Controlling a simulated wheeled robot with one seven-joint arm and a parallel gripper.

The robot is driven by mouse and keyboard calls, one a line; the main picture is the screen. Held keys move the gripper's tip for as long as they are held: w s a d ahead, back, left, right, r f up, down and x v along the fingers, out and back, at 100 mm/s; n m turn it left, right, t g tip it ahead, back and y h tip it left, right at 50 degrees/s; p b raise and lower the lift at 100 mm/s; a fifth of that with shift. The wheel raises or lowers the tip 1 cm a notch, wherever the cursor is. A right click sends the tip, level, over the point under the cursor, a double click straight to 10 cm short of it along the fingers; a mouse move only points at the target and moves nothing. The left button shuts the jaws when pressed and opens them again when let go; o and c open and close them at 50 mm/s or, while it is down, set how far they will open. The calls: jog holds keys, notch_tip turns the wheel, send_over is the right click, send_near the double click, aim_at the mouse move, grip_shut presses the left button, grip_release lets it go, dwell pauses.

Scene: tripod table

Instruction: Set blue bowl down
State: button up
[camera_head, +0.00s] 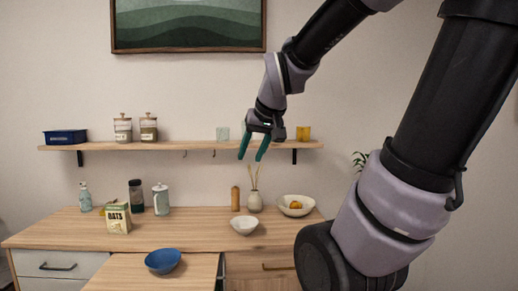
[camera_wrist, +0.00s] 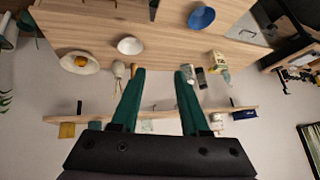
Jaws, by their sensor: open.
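The blue bowl (camera_head: 163,261) sits upright on the lower, nearer wooden surface (camera_head: 118,273) at the front left in the head view. It also shows at the top of the wrist view (camera_wrist: 201,17), with nothing touching it. My gripper (camera_head: 252,153) is raised in front of the wall shelf, well above and to the right of the bowl. Its two green fingers (camera_wrist: 158,72) are spread apart with nothing between them.
The counter (camera_head: 180,225) bears an oats box (camera_head: 118,219), bottles, a white bowl (camera_head: 244,225), a vase (camera_head: 255,202) and a cream bowl with yellow fruit (camera_head: 296,206). A wall shelf (camera_head: 200,146) holds jars and a blue box (camera_head: 65,136). Bare wood surrounds the blue bowl.

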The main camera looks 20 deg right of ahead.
jog(key=s+a+r+m+y, duration=0.1)
jog(key=s+r+m, duration=0.1)
jog(key=s, duration=0.5)
jog(key=shift+s+a, duration=0.15)
jog(key=shift+s, duration=0.15)
